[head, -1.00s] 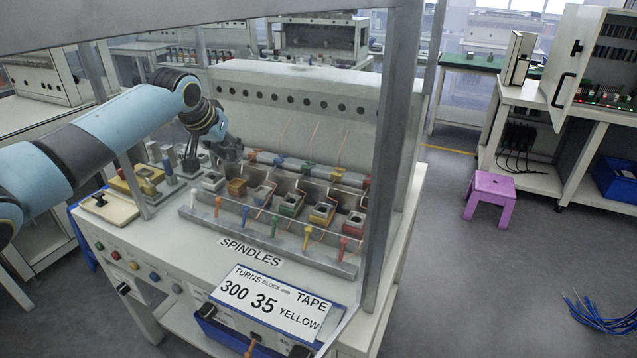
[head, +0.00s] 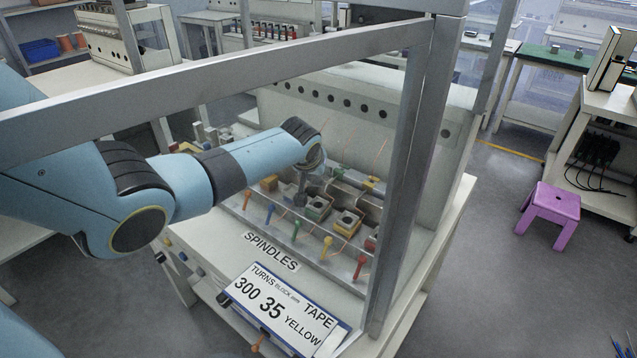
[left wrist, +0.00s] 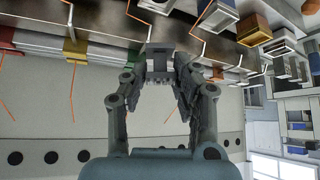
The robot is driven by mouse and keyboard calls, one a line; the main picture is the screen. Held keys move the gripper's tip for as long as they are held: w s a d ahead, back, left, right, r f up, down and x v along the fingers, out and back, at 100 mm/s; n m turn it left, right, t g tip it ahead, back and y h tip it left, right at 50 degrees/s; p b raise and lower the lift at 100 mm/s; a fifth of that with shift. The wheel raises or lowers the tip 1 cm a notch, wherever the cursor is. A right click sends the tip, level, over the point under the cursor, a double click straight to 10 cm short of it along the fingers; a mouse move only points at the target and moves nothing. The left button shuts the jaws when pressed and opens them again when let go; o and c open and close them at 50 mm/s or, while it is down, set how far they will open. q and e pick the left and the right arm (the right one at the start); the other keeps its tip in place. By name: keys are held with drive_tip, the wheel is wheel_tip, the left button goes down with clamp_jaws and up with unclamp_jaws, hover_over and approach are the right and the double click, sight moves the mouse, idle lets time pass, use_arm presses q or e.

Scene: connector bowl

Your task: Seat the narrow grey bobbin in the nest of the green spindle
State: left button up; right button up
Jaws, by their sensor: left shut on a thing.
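My left gripper (head: 302,186) hangs over the spindle row, close to the left of the green spindle's nest (head: 318,208). In the left wrist view its fingers (left wrist: 160,78) are shut on a dark grey block, the narrow grey bobbin (left wrist: 160,58). In the head view the bobbin is small and hard to tell from the fingers. The green spindle's front lever (head: 296,229) stands just in front of the row. I cannot tell any contact between bobbin and nest. My right gripper is not in view.
The yellow spindle's nest (head: 347,223) is right of the green one. An orange-brown block (head: 269,183) lies left of the gripper. A metal frame post (head: 402,170) rises in front at the right. The SPINDLES label (head: 270,251) and a sign (head: 282,305) are at the front.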

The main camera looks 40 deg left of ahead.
use_arm(q)
drive_tip(key=f, duration=0.3)
drive_tip(key=shift+d+f, duration=0.2)
drive_tip(key=shift+f, duration=0.4)
drive_tip(key=shift+s, duration=0.1)
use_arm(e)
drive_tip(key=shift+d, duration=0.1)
use_arm(q)
drive_tip(key=shift+f+b, duration=0.65)
drive_tip(key=o, duration=1)
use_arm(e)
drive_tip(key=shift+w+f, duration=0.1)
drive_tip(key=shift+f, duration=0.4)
use_arm(q)
drive_tip(key=shift+r, duration=0.15)
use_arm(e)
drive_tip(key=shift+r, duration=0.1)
